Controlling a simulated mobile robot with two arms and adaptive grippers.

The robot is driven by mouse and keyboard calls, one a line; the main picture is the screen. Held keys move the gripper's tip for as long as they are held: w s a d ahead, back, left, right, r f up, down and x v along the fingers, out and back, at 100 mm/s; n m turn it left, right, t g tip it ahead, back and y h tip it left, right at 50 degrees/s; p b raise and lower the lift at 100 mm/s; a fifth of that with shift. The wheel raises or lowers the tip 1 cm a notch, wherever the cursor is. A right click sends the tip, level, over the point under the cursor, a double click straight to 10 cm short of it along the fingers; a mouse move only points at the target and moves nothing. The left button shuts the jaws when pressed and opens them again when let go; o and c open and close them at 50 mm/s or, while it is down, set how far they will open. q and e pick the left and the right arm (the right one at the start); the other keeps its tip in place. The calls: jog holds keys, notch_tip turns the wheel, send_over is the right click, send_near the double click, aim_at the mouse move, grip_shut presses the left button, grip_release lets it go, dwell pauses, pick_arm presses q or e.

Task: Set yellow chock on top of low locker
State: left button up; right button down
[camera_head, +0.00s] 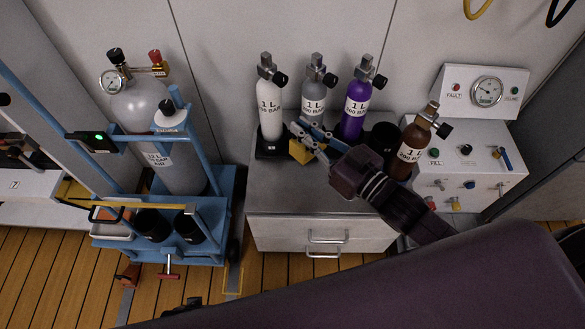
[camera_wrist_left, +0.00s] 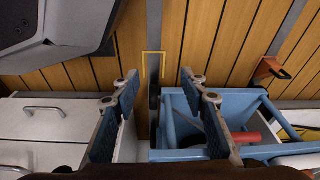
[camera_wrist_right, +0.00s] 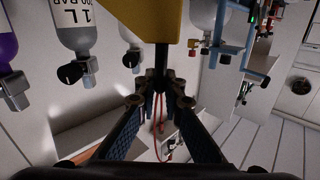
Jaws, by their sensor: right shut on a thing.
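The yellow chock (camera_head: 303,152) is between the fingers of my right gripper (camera_head: 312,140), over the top of the low locker (camera_head: 290,192). It is beside the white bottle's dark base and in front of the grey bottle; the fingers partly hide it. I cannot tell whether it touches the locker top. The chock fills the upper middle of the right wrist view (camera_wrist_right: 150,18), at the tips of my right gripper (camera_wrist_right: 160,80), which is shut on it. My left gripper (camera_wrist_left: 160,85) is open and empty in the left wrist view, above the floor.
A white bottle (camera_head: 269,112), a grey bottle (camera_head: 314,90), a purple bottle (camera_head: 355,110) and a brown bottle (camera_head: 413,148) stand along the locker's back and right. A blue cylinder trolley (camera_head: 215,220) stands left. A control panel (camera_head: 480,165) is at right. The locker's front top is clear.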

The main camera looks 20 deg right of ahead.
aim_at(309, 159)
jog(key=shift+w+a+f, duration=0.3)
jog(key=shift+w+f, duration=0.3)
jog(key=shift+f, duration=0.1)
jog(key=f+b, duration=0.1)
jog(key=f, duration=0.1)
jog(key=f+b, duration=0.1)
jog(key=f, duration=0.2)
jog(key=f+b, duration=0.1)
jog(key=f, duration=0.1)
jog(key=shift+s+d+f, duration=0.15)
jog(key=shift+s+f, duration=0.05)
jog(key=shift+s, duration=0.1)
notch_tip(309, 159, down, 11)
jog(key=b, duration=0.3)
jog(key=shift+b, duration=0.3)
jog(key=c, duration=2)
grip_release()
jog(key=shift+c, duration=0.2)
pick_arm(q)
notch_tip(309, 159, up, 21)
jog(key=w+t, duration=0.1)
jog(key=w, duration=0.1)
jog(key=shift+a, duration=0.3)
jog(key=shift+r, duration=0.1)
pick_arm(e)
jog(key=shift+s, duration=0.1)
